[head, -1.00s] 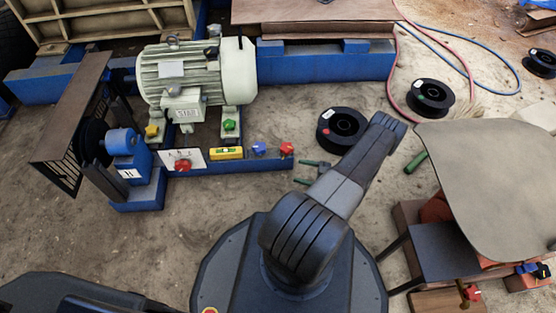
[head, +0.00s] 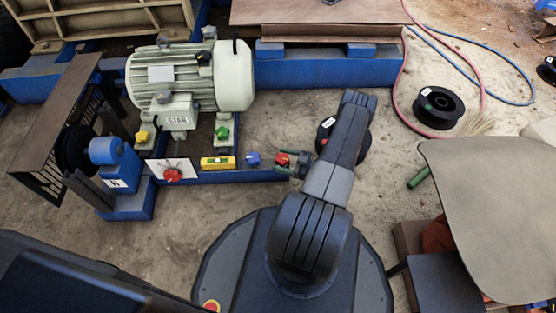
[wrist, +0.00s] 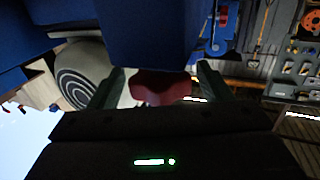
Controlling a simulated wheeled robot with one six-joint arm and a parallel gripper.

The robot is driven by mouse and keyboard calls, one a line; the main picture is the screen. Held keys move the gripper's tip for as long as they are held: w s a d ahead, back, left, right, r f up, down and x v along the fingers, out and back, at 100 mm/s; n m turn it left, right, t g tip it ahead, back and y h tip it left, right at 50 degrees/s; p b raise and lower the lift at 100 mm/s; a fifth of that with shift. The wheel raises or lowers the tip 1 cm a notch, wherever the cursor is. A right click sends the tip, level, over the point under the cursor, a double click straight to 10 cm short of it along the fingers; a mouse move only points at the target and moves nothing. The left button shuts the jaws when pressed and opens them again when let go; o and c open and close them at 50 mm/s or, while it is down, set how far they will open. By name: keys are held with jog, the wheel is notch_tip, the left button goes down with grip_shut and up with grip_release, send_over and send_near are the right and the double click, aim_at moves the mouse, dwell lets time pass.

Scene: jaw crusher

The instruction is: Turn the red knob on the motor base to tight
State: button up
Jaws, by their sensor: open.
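The red knob (head: 281,159) is at the right end of the blue motor base rail (head: 230,177) in the head view. My gripper (head: 287,160) is at this knob, coming from the right. In the wrist view the lobed red knob (wrist: 160,88) lies between the two green fingers of my gripper (wrist: 160,82). The fingers are open, with a gap on each side of the knob. A second red knob (head: 173,174) sits on a white marked plate farther left on the base. No tight mark is readable at the knob beside my gripper.
A blue knob (head: 253,159), a yellow level (head: 218,163), and green (head: 222,133) and yellow (head: 142,136) knobs are on the base near the motor (head: 190,80). A black spool (head: 438,107) lies on open ground at right. A covered table (head: 490,210) stands at right.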

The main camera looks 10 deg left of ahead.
jog(key=shift+w+a, duration=0.1)
jog(key=shift+a, duration=1.05)
jog(key=c, duration=1)
